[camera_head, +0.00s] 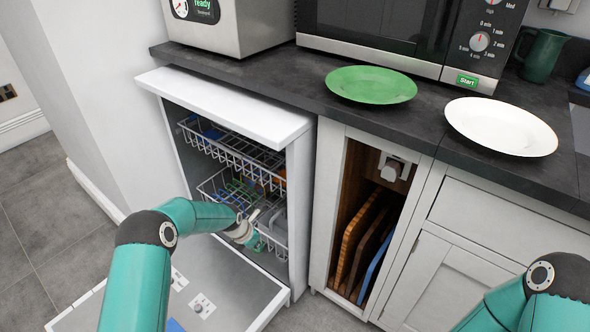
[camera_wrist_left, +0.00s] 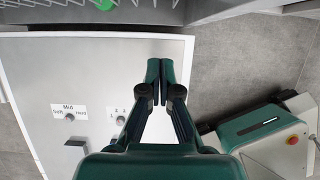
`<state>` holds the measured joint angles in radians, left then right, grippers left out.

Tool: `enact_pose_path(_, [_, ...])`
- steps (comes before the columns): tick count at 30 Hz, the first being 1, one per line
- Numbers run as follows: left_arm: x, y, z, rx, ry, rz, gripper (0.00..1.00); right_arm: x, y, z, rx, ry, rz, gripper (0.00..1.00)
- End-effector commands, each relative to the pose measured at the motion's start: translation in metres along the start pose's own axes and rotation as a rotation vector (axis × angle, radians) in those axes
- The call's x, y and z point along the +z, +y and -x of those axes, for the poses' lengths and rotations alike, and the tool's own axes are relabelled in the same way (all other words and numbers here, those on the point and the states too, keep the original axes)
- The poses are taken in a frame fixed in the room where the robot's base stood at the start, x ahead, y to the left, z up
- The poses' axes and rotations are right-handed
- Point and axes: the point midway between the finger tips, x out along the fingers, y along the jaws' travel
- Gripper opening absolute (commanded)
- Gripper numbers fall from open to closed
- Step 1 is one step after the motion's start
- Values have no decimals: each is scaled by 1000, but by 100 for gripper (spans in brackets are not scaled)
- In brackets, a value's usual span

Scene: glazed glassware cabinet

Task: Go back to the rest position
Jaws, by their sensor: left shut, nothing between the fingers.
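My left gripper (camera_head: 257,242) is at the front of the open dishwasher's lower rack, above the lowered door. Its shut, empty fingertips also show in the left wrist view (camera_wrist_left: 159,66), over the edge of the door panel and the grey floor. Whether the gripper touches the rack cannot be told from the head view. Part of my right arm shows at the lower right of the head view, but its gripper is out of view.
The dishwasher door (camera_head: 235,287) lies folded down. The upper rack (camera_head: 232,150) and lower rack (camera_head: 213,187) are inside. A green plate (camera_head: 371,84) and a white plate (camera_head: 501,126) lie on the dark counter (camera_head: 300,88). A cubby beside the dishwasher holds upright boards (camera_head: 357,240).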

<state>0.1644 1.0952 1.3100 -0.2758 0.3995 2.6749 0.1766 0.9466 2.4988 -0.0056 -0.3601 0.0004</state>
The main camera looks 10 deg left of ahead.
Motion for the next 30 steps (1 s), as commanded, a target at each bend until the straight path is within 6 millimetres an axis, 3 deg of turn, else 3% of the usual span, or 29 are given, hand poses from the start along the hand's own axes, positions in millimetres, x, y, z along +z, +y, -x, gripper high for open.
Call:
enact_pose_path(2, [-2, 1, 5, 0, 2, 3, 0, 0, 0, 0, 0, 0, 0, 36])
enact_pose_path(5, [-26, -20, 3, -45, 48, 6, 0, 0, 0, 0, 0, 0, 0, 36])
enact_pose_path(8, [-60, -54, 0, -111, 94, -23, 0, 0, 0, 0, 0, 0, 0, 36])
enact_pose_path(10, [-89, -85, 0, -168, 112, -140, 0, 0, 0, 0, 0, 0, 0, 36])
enact_pose_path(12, [-120, -116, 3, -229, 112, -312, 0, 0, 0, 0, 0, 0, 0, 36])
enact_pose_path(18, [-186, -183, 23, -349, 51, -830, 0, 0, 0, 0, 0, 0, 0, 36])
enact_pose_path(24, [-236, -228, 48, -414, -52, -1350, 0, 0, 0, 0, 0, 0, 0, 36])
enact_pose_path(30, [-263, -249, 65, -416, -156, -1818, 0, 0, 0, 0, 0, 0, 0, 36])
